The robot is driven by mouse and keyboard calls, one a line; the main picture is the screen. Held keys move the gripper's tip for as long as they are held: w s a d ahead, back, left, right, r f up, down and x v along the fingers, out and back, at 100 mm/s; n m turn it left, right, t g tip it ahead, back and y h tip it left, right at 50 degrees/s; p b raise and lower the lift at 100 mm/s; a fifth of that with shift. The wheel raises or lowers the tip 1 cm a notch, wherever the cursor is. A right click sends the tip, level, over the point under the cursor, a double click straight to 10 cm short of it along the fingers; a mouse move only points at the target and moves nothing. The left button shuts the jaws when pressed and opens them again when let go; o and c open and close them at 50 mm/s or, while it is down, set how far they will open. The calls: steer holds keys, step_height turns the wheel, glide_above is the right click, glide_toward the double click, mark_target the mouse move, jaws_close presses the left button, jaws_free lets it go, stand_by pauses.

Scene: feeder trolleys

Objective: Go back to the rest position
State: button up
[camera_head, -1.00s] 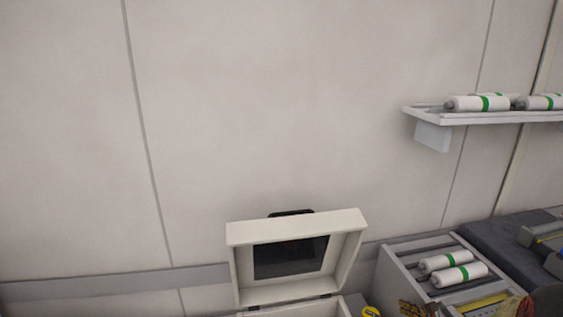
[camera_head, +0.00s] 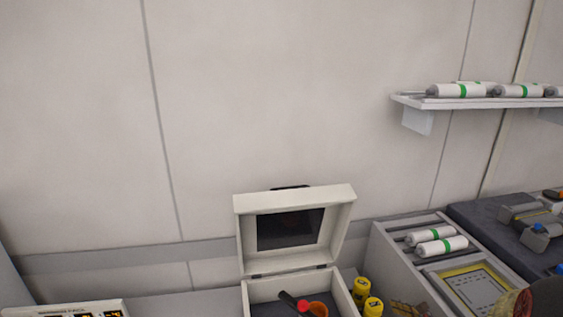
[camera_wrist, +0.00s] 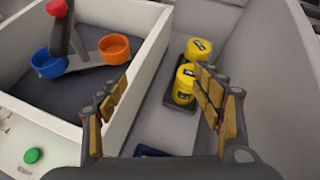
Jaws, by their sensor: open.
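My gripper (camera_wrist: 162,108) is in the wrist view, its two padded fingers spread wide apart with nothing between them. It hangs above the gap to the right of an open white case (camera_wrist: 150,75). In the head view the same case (camera_head: 244,235) stands with its lid raised, with a dark tool with a red end (camera_head: 295,303) and an orange cup (camera_head: 319,309) inside. The wrist view also shows a blue cup (camera_wrist: 48,62) in the case. My gripper is not clearly visible in the head view.
Two yellow canisters (camera_head: 361,287) stand right of the case; they also show in the wrist view (camera_wrist: 184,85). A grey rack (camera_head: 385,255) holds white cylinders with green bands (camera_head: 440,246). More cylinders lie on a wall shelf (camera_head: 480,102). The wall above is clear.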

steer(key=s+a+n, duration=0.1)
steer(key=s, duration=0.1)
steer(key=s+a+n+g+y, duration=0.1)
steer(key=s+a+n, duration=0.1)
steer(key=s+a+n+g, duration=0.1)
steer(key=shift+s+a+f+n+y, duration=0.15)
steer(key=shift+s+a+n+y, duration=0.15)
steer(key=shift+s+n, duration=0.1)
steer(key=s+a+r+n+g+h+b, duration=0.1)
steer(key=s+a+r+n+g+b, duration=0.15)
steer(key=s+n, duration=0.55)
steer(key=s+a+r+n+g+h+b, duration=0.2)
steer(key=s+a+r+n+g, duration=0.2)
steer(key=s+n, duration=0.45)
steer(key=s+a+r+n+t+h+b, duration=0.2)
steer(key=s+r+n+t+h+b, duration=0.2)
steer(key=r+n, duration=0.4)
steer(key=s+r+b, duration=0.1)
steer(key=s, duration=0.1)
steer(key=shift+s+a, duration=0.35)
steer(key=shift+s, duration=0.05)
steer(key=shift+f, duration=0.1)
steer(key=shift+c, duration=0.6)
